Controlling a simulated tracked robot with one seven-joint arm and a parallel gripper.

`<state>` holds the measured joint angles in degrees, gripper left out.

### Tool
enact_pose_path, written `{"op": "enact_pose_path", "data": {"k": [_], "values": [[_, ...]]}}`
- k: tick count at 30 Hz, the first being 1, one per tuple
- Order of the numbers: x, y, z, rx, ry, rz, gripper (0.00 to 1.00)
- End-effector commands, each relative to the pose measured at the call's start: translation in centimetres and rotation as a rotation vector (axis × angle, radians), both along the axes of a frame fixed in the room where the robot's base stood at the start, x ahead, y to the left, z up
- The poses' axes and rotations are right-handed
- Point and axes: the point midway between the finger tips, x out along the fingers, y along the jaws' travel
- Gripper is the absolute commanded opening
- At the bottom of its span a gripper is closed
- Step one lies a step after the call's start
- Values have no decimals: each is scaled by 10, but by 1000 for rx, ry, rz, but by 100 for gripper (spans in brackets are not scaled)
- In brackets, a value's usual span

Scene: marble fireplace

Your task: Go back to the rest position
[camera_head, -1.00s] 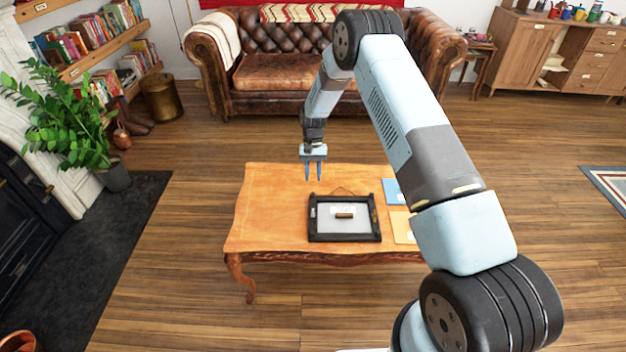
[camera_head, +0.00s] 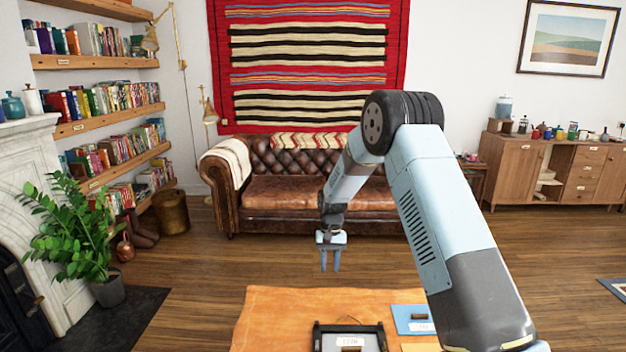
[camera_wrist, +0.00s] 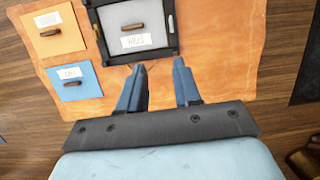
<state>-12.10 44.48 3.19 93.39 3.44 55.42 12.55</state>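In the wrist view my gripper (camera_wrist: 158,80) is also open and empty, and the fingertips appear near the edge of a black-framed tray (camera_wrist: 172,52). The gripper looks raised clear of the tabletop.
On the table are the dark tray (camera_head: 318,340) with a small brown handle-like piece and label, a blue card (camera_head: 412,315) and an orange card (camera_wrist: 50,32). A leather sofa (camera_head: 300,200) stands behind. A plant (camera_head: 75,225) is at left, a wooden cabinet (camera_head: 560,175) at right.

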Motion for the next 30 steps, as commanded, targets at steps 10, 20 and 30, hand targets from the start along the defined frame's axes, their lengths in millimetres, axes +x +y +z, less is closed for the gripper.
{"op": "enact_pose_path", "data": {"k": [10,20,30], "values": [[-30,-37,117,12,-122,3,33],[-77,-71,206,16,-234,4,33],[-143,-105,278,15,-349,4,33]]}}
